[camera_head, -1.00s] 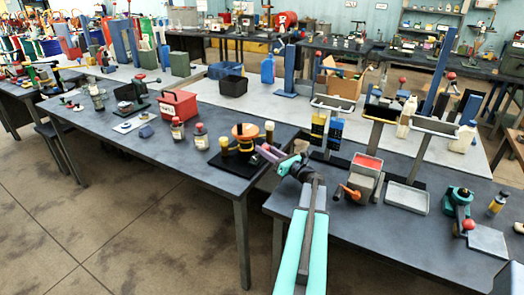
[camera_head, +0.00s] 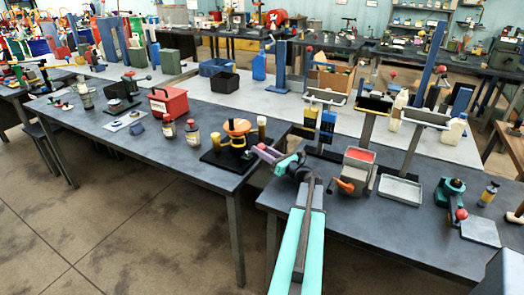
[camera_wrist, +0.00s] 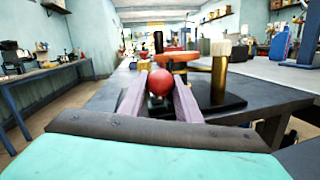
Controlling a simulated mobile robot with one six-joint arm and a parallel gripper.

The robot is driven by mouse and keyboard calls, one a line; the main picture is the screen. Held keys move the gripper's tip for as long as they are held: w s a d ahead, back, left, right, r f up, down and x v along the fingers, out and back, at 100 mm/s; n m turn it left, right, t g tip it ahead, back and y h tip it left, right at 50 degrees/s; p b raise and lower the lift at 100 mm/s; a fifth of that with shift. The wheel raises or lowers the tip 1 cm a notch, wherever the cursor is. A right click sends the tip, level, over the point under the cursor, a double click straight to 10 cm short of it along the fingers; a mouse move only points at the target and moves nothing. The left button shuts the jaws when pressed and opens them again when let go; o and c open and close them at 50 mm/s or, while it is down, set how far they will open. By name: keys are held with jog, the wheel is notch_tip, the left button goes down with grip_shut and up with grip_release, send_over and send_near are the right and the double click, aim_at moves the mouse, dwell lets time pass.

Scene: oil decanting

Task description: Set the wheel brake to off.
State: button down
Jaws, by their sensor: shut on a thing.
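The wheel brake device stands on a black base (camera_head: 222,163) near the right end of the left table. It has an orange wheel (camera_head: 237,127), which also shows in the wrist view (camera_wrist: 173,57), and a brass post with a pale top (camera_wrist: 220,70) to its right. A red ball knob (camera_wrist: 160,82) sits in front of the wheel. My gripper (camera_wrist: 161,92), with purple fingers, is shut on the red knob, one finger on each side. In the head view my gripper (camera_head: 262,151) reaches the device's right front side.
Two small bottles (camera_head: 191,135) and a red box (camera_head: 168,102) stand left of the device. On the right table are a grey box with an orange handle (camera_head: 357,172), a shallow tray (camera_head: 400,189) and tall stands. A gap separates the two tables.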

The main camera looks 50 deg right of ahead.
jog(key=shift+d+f, duration=0.1)
jog(key=shift+f, duration=0.15)
jog(key=c, duration=1.3)
grip_release()
jog(key=shift+d, duration=0.1)
jog(key=shift+r, duration=0.1)
jog(key=shift+r, duration=0.1)
